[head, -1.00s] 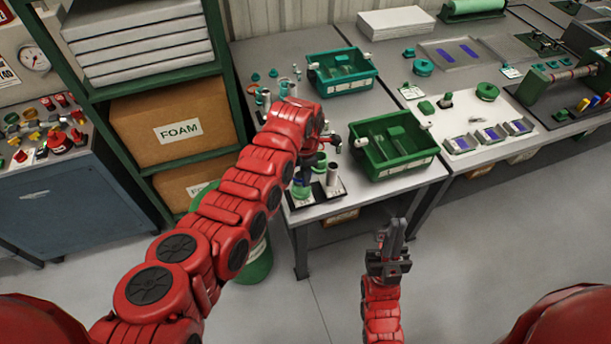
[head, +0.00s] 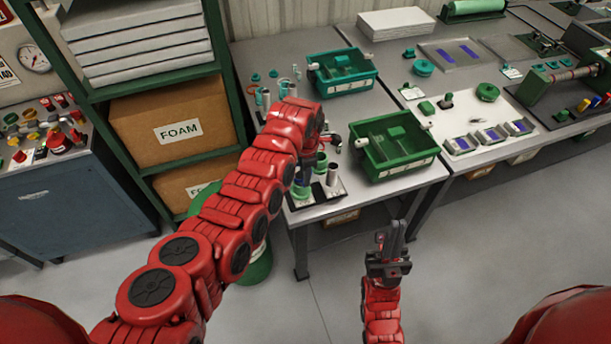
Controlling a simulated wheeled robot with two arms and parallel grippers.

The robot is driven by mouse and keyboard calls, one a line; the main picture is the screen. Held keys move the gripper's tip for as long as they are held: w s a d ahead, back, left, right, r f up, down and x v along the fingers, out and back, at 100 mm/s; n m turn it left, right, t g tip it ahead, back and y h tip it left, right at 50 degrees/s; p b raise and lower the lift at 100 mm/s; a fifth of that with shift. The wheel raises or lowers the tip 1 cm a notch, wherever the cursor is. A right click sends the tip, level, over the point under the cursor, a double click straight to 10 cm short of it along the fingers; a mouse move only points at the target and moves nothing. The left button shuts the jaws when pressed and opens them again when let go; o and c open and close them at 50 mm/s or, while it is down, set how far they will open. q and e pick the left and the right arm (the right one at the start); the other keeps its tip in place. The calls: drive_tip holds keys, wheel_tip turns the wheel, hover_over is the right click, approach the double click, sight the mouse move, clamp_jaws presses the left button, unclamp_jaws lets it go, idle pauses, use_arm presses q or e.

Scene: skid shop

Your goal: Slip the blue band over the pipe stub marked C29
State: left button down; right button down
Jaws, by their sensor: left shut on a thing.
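My left arm reaches over the grey bench, and its gripper (head: 314,157) is low above a dark stand (head: 318,192) with several short upright pipe stubs. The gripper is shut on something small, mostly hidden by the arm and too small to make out. A bare grey stub (head: 332,174) stands at the stand's right. At the left, a stub with blue and green around it (head: 301,189) shows just below the gripper; whether the blue is the band is unclear. The labels on the stand are too small to read. My right gripper (head: 392,232) points at the bench from the floor side, empty.
A green bin (head: 408,172) stands just right of the stand, and a teal bin (head: 342,84) stands behind it. Small teal parts (head: 285,86) lie at the back left.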

use_arm(q)
drive_tip(key=shift+f, duration=0.15)
drive_tip(key=shift+f+b, duration=0.4)
drive_tip(key=shift+b, duration=0.2)
drive_tip(key=shift+f, duration=0.1)
idle(0.3)
drive_tip(key=shift+f+b, duration=0.35)
drive_tip(key=shift+b, duration=0.25)
drive_tip(key=shift+f+b, duration=0.5)
drive_tip(key=shift+b, duration=0.05)
drive_tip(key=shift+b, duration=0.85)
idle(1.6)
drive_tip(key=shift+f, duration=0.15)
drive_tip(key=shift+f+b, duration=0.15)
drive_tip(key=shift+b, duration=0.25)
